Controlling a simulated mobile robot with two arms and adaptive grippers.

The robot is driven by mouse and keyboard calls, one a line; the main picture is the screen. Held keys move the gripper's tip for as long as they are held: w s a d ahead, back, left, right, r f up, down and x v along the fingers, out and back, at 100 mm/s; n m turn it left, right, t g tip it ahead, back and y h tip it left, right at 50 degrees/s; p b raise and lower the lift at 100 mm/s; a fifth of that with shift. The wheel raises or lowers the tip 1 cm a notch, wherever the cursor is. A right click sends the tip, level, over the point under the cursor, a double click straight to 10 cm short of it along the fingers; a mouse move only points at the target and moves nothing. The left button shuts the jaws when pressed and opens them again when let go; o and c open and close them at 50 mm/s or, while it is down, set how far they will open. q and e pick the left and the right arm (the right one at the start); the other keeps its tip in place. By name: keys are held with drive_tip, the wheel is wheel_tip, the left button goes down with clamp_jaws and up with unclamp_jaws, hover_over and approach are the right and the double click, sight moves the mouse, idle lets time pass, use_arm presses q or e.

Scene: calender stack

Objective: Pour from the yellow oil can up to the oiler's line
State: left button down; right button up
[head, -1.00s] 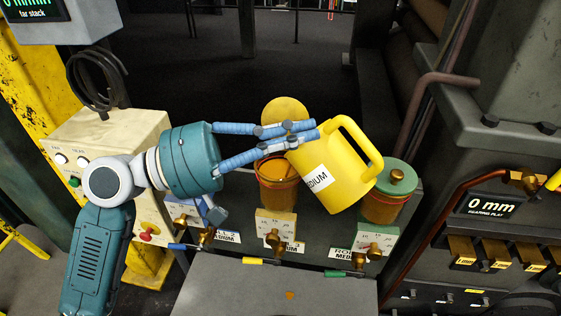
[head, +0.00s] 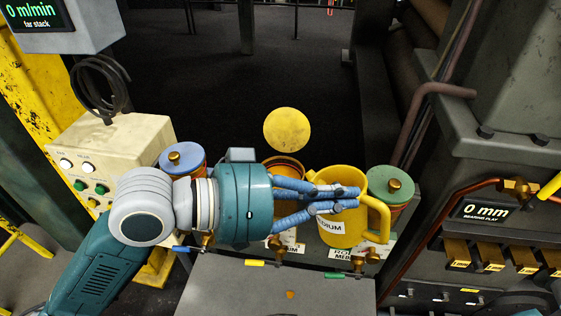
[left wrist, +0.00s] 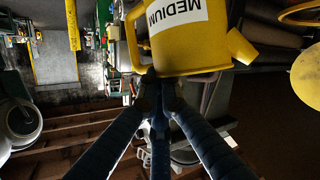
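The yellow oil can (head: 350,240), labelled MEDIUM, is nearly upright, with its handle to the right. It stands right of the open oiler (head: 284,167), which has an orange cup and a raised round yellow lid (head: 286,130). My left gripper (head: 350,197) is shut on the can at its upper part; its blue fingers hide part of the can and the oiler's front. The left wrist view shows the fingertips (left wrist: 160,82) together against the can (left wrist: 185,50), which appears upside down there. The oiler's line and oil level are hidden. My right gripper is not in view.
A blue-lidded oiler (head: 183,158) stands to the left and a green-lidded oiler (head: 391,185) to the right, close behind the can. A beige control box (head: 108,150) is at the left. A grey ledge (head: 225,285) lies in front. Copper pipes and a machine housing stand at the right.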

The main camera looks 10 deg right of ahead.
sight(363, 224)
use_arm(q)
drive_tip(key=s, duration=0.1)
drive_tip(key=s+d+m+p, duration=0.1)
drive_tip(key=s+f+m+y+p, duration=0.1)
drive_tip(key=shift+s+d+t, duration=0.1)
drive_tip(key=shift+d+t, duration=0.2)
drive_tip(key=shift+d, duration=0.05)
drive_tip(key=shift+m+t+y, duration=0.3)
drive_tip(key=shift+m+y, duration=0.1)
drive_tip(key=shift+m, duration=0.1)
drive_tip(key=shift+s+d+r+p, duration=0.15)
drive_tip(key=shift+r+p, duration=0.6)
drive_tip(key=shift+p, duration=0.05)
drive_tip(key=shift+s+d+r+p, duration=0.1)
drive_tip(key=shift+r+p, duration=0.65)
drive_tip(key=shift+s+d+r+p, duration=0.15)
drive_tip(key=shift+r+p, duration=0.6)
drive_tip(key=shift+p, duration=0.05)
drive_tip(key=shift+a, duration=0.1)
